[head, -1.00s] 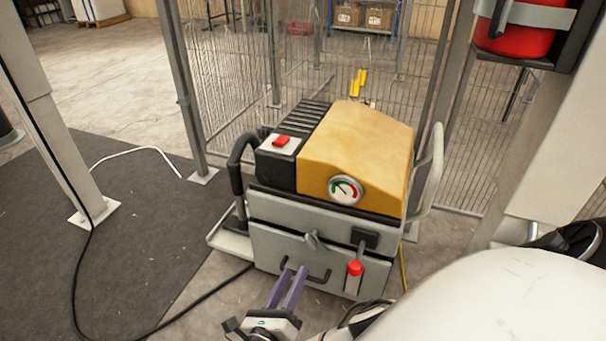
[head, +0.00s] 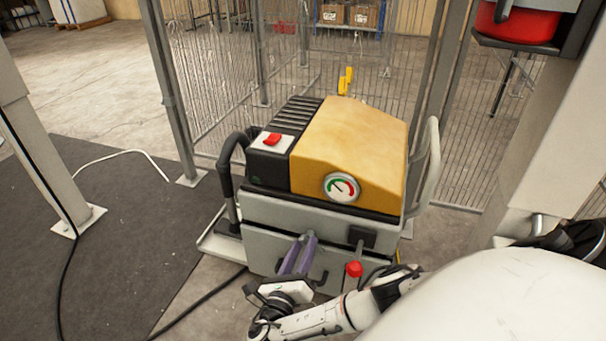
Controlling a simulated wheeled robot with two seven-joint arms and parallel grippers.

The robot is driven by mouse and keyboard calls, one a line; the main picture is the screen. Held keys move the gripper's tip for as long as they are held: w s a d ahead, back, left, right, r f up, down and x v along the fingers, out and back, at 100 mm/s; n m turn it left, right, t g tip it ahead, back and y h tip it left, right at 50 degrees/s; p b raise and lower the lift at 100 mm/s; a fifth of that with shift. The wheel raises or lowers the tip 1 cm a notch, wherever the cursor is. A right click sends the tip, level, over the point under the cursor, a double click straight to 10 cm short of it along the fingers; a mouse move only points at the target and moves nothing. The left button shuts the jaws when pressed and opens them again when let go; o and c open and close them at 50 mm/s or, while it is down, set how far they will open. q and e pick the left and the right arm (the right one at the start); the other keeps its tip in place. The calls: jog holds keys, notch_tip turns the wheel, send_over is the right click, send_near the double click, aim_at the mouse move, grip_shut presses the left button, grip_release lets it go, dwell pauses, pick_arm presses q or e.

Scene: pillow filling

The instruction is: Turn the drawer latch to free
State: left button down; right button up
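The machine (head: 268,217) has a yellow top, a black vent side and grey drawer fronts. The drawer latch, a small grey lever in the middle of the front, is hidden behind the fingers of my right gripper (head: 304,238). Its two purple fingers point up and away at the latch's place, close side by side. Whether they touch or grip the latch cannot be seen. The lower drawer's dark handle (head: 322,279) shows partly, just right of the gripper body. The drawers look closed. My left gripper is not in view.
A red-knobbed lever (head: 353,269) is right of the fingers, near my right arm. A gauge (head: 341,187) and red switch (head: 272,139) are above. A wire fence (head: 400,90) stands behind; open floor lies left.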

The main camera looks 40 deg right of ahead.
jog(key=shift+c, duration=0.4)
grip_shut()
